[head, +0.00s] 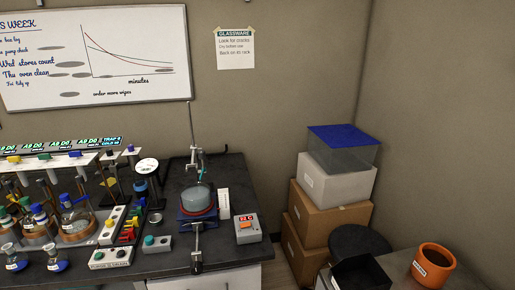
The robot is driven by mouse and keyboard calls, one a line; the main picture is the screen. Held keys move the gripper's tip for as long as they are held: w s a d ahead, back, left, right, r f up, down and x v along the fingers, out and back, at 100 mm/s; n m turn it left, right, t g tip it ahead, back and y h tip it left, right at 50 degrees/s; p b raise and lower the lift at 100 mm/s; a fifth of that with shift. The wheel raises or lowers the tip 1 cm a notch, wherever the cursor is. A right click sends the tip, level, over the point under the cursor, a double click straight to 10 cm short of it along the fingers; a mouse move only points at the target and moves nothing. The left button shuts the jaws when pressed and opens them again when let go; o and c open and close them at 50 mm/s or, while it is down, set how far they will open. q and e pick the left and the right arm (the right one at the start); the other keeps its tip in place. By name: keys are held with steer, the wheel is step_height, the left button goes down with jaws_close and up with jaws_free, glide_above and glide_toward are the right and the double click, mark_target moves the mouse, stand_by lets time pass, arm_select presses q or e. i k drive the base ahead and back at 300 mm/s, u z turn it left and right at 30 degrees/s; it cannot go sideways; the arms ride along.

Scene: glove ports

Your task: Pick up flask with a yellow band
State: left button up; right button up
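Several flasks stand at the left of the dark bench. One large flask (76,222) has a blue top and an orange-brown lower part. Another flask (40,226) beside it also has a blue top. Two small round flasks with blue contents, one at the front left (13,260) and one to its right (56,262), stand near the bench's front edge. I cannot make out a yellow band on any flask; they are small and partly overlap. Neither of my grippers is in this view.
A hotplate stand (197,215) holds a glass vessel mid-bench, with a tall rod behind. A grey box with a red display (247,229) stands at the bench's right end. Stacked boxes (329,212), a black stool (360,240) and an orange pot (433,264) are at the right.

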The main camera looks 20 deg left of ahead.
mark_target(57, 262)
steer(key=u, duration=2.4)
